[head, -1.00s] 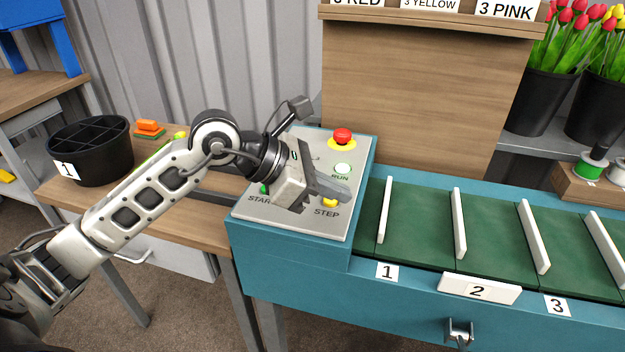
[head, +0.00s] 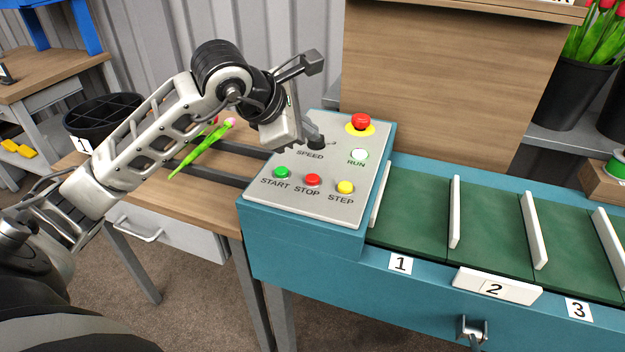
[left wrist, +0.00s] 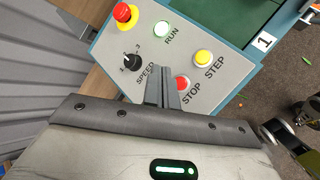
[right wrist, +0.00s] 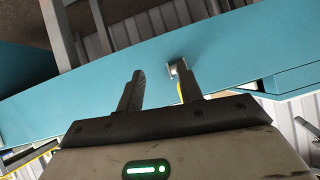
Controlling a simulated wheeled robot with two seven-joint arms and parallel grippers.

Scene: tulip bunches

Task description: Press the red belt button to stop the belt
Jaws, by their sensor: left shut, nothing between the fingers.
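The grey control panel (head: 345,202) carries a small red STOP button (head: 313,180) between the green START button (head: 282,173) and the yellow STEP button (head: 345,188). A larger red mushroom button (head: 360,122) on a yellow ring stands at the panel's back. The RUN lamp (head: 359,155) looks pale and bright. My left gripper (head: 305,139) is shut and empty near the SPEED knob, behind the STOP button and apart from it. In the left wrist view the closed fingers (left wrist: 163,88) overlap the edge of the STOP button (left wrist: 183,84). My right gripper (right wrist: 160,88) is open and empty.
The green belt (head: 487,230) with white dividers runs right from the panel. A pink tulip (head: 205,145) lies on the wooden table at left, beside a black bucket (head: 82,118). A wooden board (head: 450,85) stands behind the panel.

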